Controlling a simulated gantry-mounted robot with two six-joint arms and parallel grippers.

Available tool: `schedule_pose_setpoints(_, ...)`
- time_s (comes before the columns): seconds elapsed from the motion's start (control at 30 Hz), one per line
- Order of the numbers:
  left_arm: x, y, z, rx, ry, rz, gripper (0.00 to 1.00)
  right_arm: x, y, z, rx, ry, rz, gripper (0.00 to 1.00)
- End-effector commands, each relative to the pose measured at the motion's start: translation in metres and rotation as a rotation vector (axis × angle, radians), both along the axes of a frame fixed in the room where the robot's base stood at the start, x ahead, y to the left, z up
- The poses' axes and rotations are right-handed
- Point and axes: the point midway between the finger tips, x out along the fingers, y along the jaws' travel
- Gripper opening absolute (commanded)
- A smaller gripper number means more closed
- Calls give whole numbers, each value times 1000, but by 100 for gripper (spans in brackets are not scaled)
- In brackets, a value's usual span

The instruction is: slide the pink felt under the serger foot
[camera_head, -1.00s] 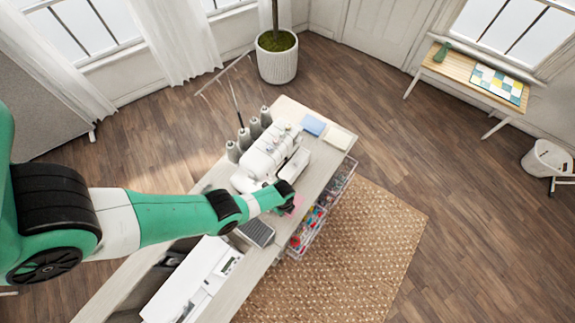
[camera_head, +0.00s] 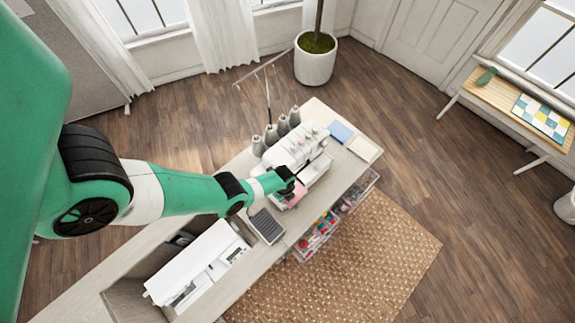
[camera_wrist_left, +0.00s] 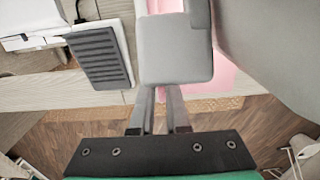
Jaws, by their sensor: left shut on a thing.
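The pink felt (camera_head: 298,195) lies flat on the cabinet top in front of the white serger (camera_head: 295,150). In the left wrist view the felt (camera_wrist_left: 228,78) shows beside and beyond a pale grey square block (camera_wrist_left: 177,48). My left gripper (camera_head: 288,180) is low over the felt, close against the serger's front. In the left wrist view its fingers (camera_wrist_left: 160,98) are close together, with their tips hidden at the block's near edge. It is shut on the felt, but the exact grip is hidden. The serger foot is not clearly visible. My right gripper is not in view.
A dark ribbed pedal (camera_head: 266,226) lies on the cabinet top beside the felt. A white machine (camera_head: 205,265) stands further left. Several thread cones (camera_head: 283,126) stand behind the serger. Blue (camera_head: 340,132) and cream (camera_head: 362,149) pads lie at the far end.

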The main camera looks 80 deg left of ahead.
Motion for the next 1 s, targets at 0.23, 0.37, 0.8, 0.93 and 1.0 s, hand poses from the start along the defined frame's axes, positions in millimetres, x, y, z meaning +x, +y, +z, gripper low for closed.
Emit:
schedule_pose_setpoints(0.23,-2,2,0,0,0,0,0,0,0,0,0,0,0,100)
schedule_pose_setpoints(0.37,-2,2,0,0,0,0,0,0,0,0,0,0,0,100)
schedule_pose_setpoints(0.8,2,4,-5,-1,1,0,0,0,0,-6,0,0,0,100)
schedule_pose_setpoints(0.93,2,4,-4,-1,1,0,32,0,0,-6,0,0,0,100)
schedule_pose_setpoints(1.0,2,4,-4,0,0,0,44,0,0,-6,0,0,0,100)
